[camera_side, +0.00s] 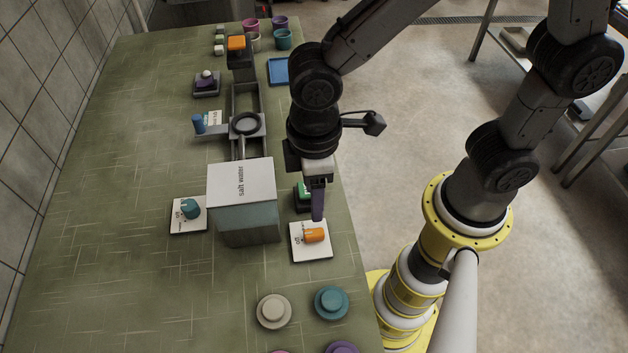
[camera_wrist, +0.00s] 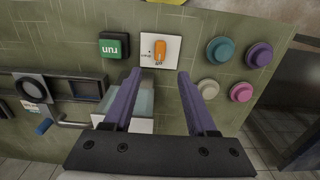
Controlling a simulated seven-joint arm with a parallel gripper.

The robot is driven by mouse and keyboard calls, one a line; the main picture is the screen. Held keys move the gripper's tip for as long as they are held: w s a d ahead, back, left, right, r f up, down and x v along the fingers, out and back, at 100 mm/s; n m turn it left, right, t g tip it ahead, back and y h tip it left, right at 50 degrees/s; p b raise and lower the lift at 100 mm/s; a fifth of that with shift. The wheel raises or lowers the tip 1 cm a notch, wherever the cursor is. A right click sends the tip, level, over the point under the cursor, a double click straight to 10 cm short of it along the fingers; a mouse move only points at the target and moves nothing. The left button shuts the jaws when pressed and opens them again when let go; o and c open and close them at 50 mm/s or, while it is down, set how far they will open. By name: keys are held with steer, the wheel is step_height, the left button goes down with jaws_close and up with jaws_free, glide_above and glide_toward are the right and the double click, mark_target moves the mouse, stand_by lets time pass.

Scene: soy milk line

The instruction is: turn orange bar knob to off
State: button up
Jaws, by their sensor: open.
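The orange bar knob (camera_side: 314,235) sits on a white plate (camera_side: 312,252) near the right edge of the green table, beside the salt water box. In the wrist view the orange bar knob (camera_wrist: 160,52) stands upright in the picture on its white plate (camera_wrist: 147,59), ahead of and between the fingers. Small lettering on the plate is too small to read surely. My gripper (camera_side: 317,217) is above and just behind the knob in the side view, apart from it. In the wrist view my gripper (camera_wrist: 158,72) has its two purple fingers wide apart with nothing between them.
A green run button (camera_wrist: 114,46) is left of the knob plate. The salt water box (camera_side: 245,222) stands close on the left. A teal knob (camera_side: 190,208) is beyond it. Round buttons, teal (camera_side: 331,301) and beige (camera_side: 273,310), lie in front.

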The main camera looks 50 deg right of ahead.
steer(key=shift+r, duration=1.35)
steer(key=w+d+r+m+t+y, duration=0.1)
steer(key=w+d+r+m+t, duration=0.25)
steer(key=d+r, duration=0.6)
steer(key=s+d+m+t+h, duration=0.1)
steer(key=s+d+m+t, duration=0.1)
steer(key=s+d+m, duration=0.3)
steer(key=shift+s+d+r, duration=0.3)
steer(key=shift+s+d, duration=1.7)
steer(key=shift+d, duration=0.65)
steer(key=shift+m, duration=0.25)
